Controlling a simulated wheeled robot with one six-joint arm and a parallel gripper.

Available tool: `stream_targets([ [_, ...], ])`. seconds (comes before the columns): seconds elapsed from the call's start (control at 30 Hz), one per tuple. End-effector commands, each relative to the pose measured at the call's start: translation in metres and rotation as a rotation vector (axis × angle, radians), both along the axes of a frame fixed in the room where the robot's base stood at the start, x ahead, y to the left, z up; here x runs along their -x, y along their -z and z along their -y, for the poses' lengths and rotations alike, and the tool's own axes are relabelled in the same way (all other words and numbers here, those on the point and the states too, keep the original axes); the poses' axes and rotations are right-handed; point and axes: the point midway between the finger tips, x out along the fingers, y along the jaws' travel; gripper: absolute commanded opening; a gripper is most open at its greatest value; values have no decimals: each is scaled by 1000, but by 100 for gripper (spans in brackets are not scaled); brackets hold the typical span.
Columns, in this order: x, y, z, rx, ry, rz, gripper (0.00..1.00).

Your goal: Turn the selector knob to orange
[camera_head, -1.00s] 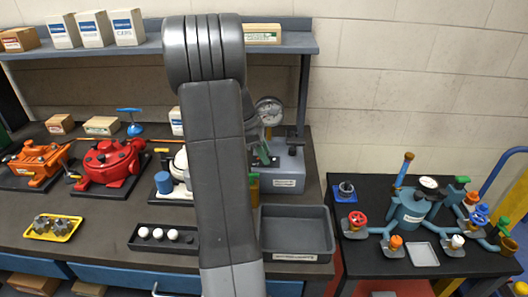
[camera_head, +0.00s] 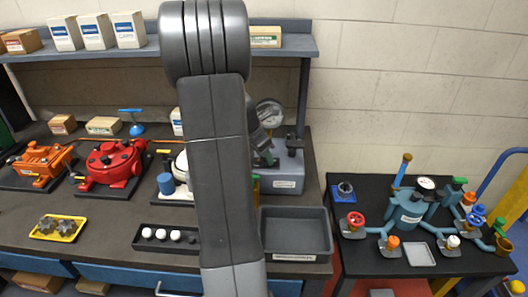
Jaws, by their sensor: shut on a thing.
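A grey test station (camera_head: 287,180) with a round gauge (camera_head: 270,113) stands on the bench behind my arm. My gripper (camera_head: 266,153) shows only in part, at the right edge of my arm, in front of the station and below the gauge. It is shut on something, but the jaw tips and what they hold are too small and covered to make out. I cannot pick out the selector knob or its colour marks; my arm covers much of that area.
An empty grey tray (camera_head: 296,232) sits right of my arm. A dark tray with white balls (camera_head: 161,234), a red machine (camera_head: 112,163), an orange machine (camera_head: 40,161) and a yellow tray (camera_head: 58,228) lie left. A black side table (camera_head: 372,263) holds a blue valve vessel (camera_head: 410,214).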

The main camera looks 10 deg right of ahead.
Motion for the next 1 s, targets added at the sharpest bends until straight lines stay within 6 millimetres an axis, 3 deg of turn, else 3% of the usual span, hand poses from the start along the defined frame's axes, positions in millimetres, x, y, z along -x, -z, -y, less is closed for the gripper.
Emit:
stream_targets([
  [0.3,0,-1,0,0,-103,2,14],
  [0.77,0,-1,0,0,-116,2,14],
  [0.8,0,-1,0,0,-116,2,38],
  [0.9,0,-1,0,0,-116,2,58],
  [1.0,0,0,0,1,-116,1,58],
])
